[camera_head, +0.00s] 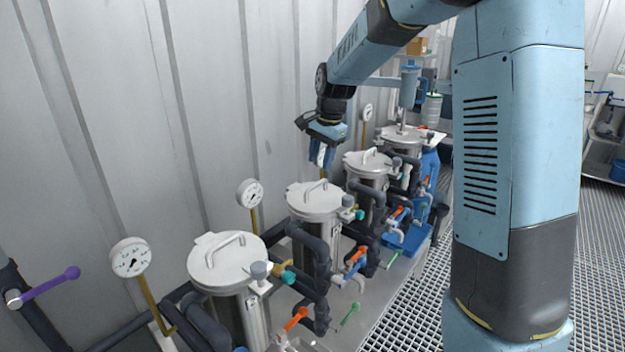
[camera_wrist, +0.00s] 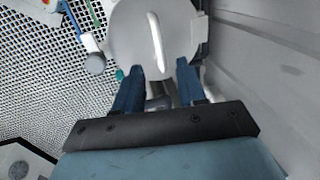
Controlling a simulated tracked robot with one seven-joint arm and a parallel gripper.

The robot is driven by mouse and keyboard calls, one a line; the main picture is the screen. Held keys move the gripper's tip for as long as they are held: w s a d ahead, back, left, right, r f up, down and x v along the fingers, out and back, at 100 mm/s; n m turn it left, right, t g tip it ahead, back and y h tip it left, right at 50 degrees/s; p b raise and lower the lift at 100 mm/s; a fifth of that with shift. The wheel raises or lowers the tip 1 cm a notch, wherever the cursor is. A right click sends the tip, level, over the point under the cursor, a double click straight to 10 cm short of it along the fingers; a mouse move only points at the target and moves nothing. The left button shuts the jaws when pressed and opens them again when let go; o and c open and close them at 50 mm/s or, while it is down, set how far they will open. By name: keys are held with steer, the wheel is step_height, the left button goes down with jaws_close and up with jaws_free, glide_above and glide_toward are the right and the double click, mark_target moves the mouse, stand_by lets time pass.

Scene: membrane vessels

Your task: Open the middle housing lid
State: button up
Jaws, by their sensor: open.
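Several steel housings with round white lids and bar handles stand in a row along the wall. In the head view, the nearest lid (camera_head: 227,264) is at lower left, a second lid (camera_head: 314,203) is near the centre, and a third (camera_head: 367,166) lies beyond it. All look closed. My gripper (camera_head: 321,157) is open and empty, pointing down above the row near the second and third lids. In the wrist view, a lid (camera_wrist: 128,30) with an upright-running handle (camera_wrist: 156,40) lies ahead of my open fingers (camera_wrist: 158,70). I cannot tell which lid this is.
Pressure gauges (camera_head: 130,257) stand on yellow stems by the corrugated wall (camera_head: 200,110). Dark pipes and orange-handled valves (camera_head: 296,318) crowd the housings' right side. A farther lid (camera_head: 402,133) has a blue-topped part above it.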

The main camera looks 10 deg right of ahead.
mark_target(317, 184)
steer(key=f, duration=0.5)
steer(key=w+a+f, duration=0.1)
steer(key=f, duration=0.1)
steer(key=shift+f, duration=0.2)
steer(key=shift+c, duration=0.3)
jaws_close()
